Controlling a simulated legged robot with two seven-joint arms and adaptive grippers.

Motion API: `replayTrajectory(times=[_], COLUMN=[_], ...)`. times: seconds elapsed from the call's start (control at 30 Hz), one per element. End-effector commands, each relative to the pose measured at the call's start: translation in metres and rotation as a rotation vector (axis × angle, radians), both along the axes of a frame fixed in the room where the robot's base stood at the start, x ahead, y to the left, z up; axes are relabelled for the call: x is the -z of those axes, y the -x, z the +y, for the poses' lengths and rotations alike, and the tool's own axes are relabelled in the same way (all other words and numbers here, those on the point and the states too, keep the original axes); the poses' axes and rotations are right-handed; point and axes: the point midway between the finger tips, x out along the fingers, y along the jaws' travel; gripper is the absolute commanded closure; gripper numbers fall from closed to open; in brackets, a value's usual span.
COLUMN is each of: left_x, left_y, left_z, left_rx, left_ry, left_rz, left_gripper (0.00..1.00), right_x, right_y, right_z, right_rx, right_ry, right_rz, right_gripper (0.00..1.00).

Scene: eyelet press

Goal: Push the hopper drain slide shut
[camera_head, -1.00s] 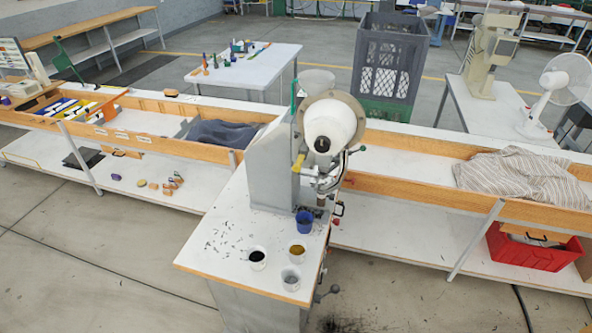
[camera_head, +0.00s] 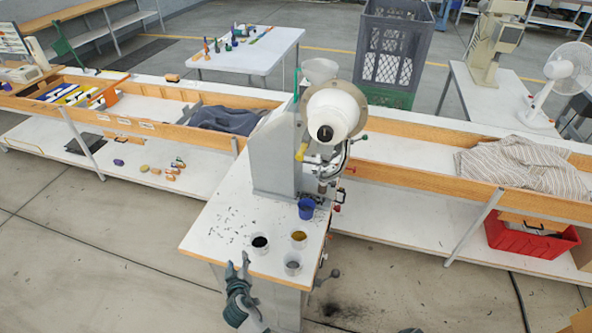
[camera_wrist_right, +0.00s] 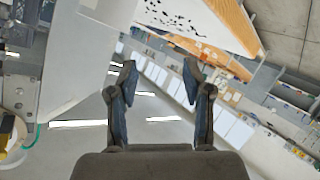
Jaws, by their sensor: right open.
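The eyelet press (camera_head: 275,165) stands on a white-topped bench (camera_head: 215,225). It carries a white rounded drum (camera_head: 332,114) with a dark round centre, and a pale bowl (camera_head: 319,71) behind. A yellow part (camera_head: 301,152) sticks out below the drum, and a red knob (camera_head: 337,209) sits low on the right. I cannot tell which part is the hopper drain slide. My right gripper (camera_head: 238,266) is at the bench's front edge, left of the cups, apart from the press. In the right wrist view its fingers (camera_wrist_right: 158,80) are spread and empty. My left gripper is not in view.
A blue cup (camera_head: 306,208) stands by the press. Cups with dark (camera_head: 260,242), yellowish (camera_head: 298,238) and pale (camera_head: 292,264) contents stand near the front edge. Small dark bits lie on the bench's left part. Wooden-edged side benches (camera_head: 420,175) flank the press.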

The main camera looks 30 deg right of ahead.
Motion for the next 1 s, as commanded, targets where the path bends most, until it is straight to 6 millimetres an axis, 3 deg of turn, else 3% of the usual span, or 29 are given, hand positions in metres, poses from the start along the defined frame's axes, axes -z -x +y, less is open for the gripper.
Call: replayTrajectory(times=[0.03,0.1,0.2,0.3,0.4,0.53,0.67,1.0], left_x=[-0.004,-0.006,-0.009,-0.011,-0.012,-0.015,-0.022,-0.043], left_y=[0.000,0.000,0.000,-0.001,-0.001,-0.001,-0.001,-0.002], left_z=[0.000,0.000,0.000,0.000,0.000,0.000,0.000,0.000], left_rx=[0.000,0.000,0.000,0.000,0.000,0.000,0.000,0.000], left_ry=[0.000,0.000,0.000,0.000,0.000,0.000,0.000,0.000], left_rz=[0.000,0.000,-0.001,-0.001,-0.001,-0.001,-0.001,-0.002], left_gripper=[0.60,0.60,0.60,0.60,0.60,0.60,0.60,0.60], right_x=[-0.065,-0.142,-0.228,-0.280,-0.305,-0.314,-0.315,-0.315], right_y=[-0.005,0.004,0.032,0.064,0.086,0.091,0.079,0.026], right_z=[-0.010,-0.031,-0.063,-0.089,-0.104,-0.113,-0.127,-0.189], right_rx=[0.071,0.187,0.348,0.476,0.552,0.582,0.581,0.577], right_ry=[-0.010,-0.029,-0.075,-0.127,-0.162,-0.173,-0.168,-0.165], right_rz=[-0.107,-0.240,-0.403,-0.517,-0.580,-0.602,-0.602,-0.601], right_gripper=[0.50,0.50,0.50,0.50,0.50,0.50,0.50,0.50])
